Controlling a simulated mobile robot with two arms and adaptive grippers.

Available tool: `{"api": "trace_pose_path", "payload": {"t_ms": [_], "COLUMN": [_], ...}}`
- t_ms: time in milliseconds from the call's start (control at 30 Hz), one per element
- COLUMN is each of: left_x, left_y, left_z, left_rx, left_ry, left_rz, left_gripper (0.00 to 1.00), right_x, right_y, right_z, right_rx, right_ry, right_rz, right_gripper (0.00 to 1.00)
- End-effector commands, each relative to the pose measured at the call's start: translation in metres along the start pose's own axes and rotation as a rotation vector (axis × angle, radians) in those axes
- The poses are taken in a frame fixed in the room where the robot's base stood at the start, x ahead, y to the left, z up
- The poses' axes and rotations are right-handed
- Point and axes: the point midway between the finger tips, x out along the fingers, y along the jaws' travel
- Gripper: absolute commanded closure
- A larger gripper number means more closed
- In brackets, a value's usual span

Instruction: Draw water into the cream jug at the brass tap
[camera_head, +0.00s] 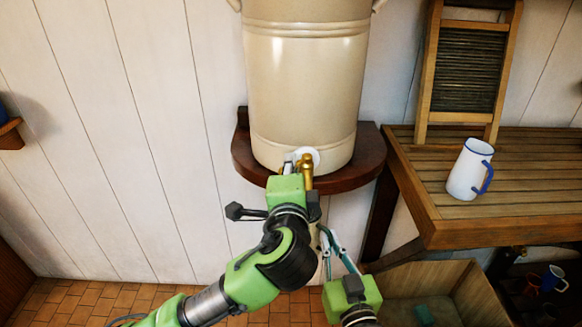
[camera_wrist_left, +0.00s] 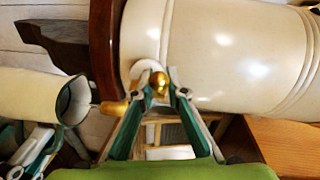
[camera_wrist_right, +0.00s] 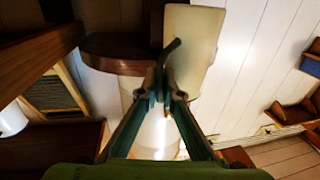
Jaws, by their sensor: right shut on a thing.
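The brass tap (camera_head: 306,172) sits low on the front of a big cream urn (camera_head: 305,80). My left gripper (camera_wrist_left: 160,80) is at the tap, its fingers apart on either side of the brass knob (camera_wrist_left: 159,84). The cream jug (camera_wrist_left: 30,95), with a dark green rim, shows in the left wrist view below the brass spout (camera_wrist_left: 113,107). Its mouth faces the spout, with a gap between. My right gripper (camera_wrist_right: 165,78) is shut on the jug's green handle (camera_wrist_right: 172,48), beside the cream body (camera_wrist_right: 203,35). The left arm hides the jug in the head view. Its inside is not clear.
The urn stands on a dark wooden bracket shelf (camera_head: 244,160). A slatted bench (camera_head: 530,160) at right holds a white mug (camera_head: 468,170) with blue handle and a washboard (camera_head: 468,65). An open wooden crate (camera_head: 455,285) is below. The floor at left is clear.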

Motion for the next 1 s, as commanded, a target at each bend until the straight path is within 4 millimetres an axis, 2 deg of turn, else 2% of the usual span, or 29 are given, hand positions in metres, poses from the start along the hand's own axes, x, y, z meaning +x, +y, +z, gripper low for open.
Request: {"api": "trace_pose_path", "payload": {"t_ms": [367,1000], "left_x": [0.005,0.027], "left_y": [0.001,-0.004], "left_z": [0.006,0.014], "left_rx": [0.019,0.096], "left_ry": [0.106,0.602], "left_rz": [0.020,0.088], "left_gripper": [1.00,1.00], "right_x": [0.000,0.000], "right_y": [0.000,0.000], "right_z": [-0.002,-0.002], "right_rx": [0.001,0.001], "right_ry": [0.005,0.005], "right_rz": [0.001,0.001], "right_gripper": [1.00,1.00]}}
